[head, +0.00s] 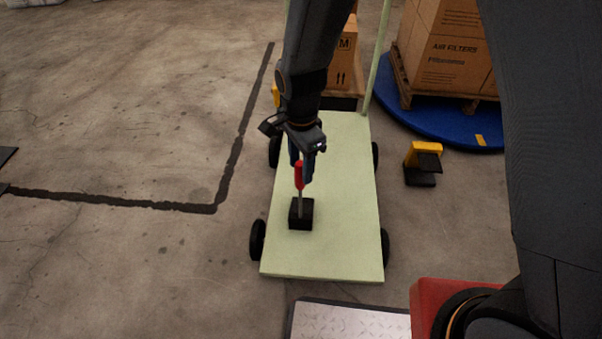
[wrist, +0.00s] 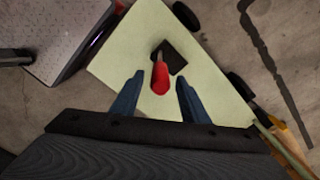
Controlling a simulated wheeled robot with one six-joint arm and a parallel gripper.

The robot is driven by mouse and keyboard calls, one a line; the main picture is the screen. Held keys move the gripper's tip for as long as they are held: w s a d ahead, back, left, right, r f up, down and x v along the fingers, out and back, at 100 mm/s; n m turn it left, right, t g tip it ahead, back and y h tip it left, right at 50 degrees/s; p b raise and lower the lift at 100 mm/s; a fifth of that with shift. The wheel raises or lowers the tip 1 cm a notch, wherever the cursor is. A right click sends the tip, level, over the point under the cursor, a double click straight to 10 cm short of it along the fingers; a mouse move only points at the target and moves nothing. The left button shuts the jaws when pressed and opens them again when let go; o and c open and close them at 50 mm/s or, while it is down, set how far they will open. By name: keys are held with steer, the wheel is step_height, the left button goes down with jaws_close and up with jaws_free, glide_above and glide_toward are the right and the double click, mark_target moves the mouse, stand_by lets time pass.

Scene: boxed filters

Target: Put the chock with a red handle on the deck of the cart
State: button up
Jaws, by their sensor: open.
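The chock (head: 301,214) is a black block with an upright rod and a red handle (head: 299,175). It stands on the pale green deck of the cart (head: 338,240), toward the near end. In the wrist view the chock's black block (wrist: 175,60) rests on the deck (wrist: 122,62), with the red handle (wrist: 160,78) pointing toward me. My gripper (head: 303,170) is above the deck at the handle. In the wrist view its two blue fingers (wrist: 155,100) are apart, one on each side of the handle's end, with gaps showing.
A yellow and black object (head: 422,162) stands on the floor right of the cart. Cartons (head: 450,55) sit on a pallet on a blue round platform (head: 440,120). A metal tread plate (head: 345,322) lies in front of the cart.

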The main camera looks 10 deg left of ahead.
step_height(320, 180, up, 7)
steer(key=shift+f+p, duration=0.1)
steer(key=shift+p, duration=0.5)
steer(key=shift+d+r, duration=0.1)
steer(key=shift+r, duration=0.15)
steer(key=s+d+r+n, duration=1.3)
steer(key=s+d+r, duration=0.1)
steer(key=d+r, duration=0.2)
steer(key=shift+s+d+r+y, duration=0.15)
steer(key=shift+d+y, duration=0.15)
steer(key=shift+d, duration=0.4)
steer(key=d+r+m+p, duration=0.2)
steer(key=d+r+p, duration=0.7)
steer(key=p, duration=0.8)
steer(key=shift+r+m, duration=0.25)
steer(key=shift+m, duration=0.15)
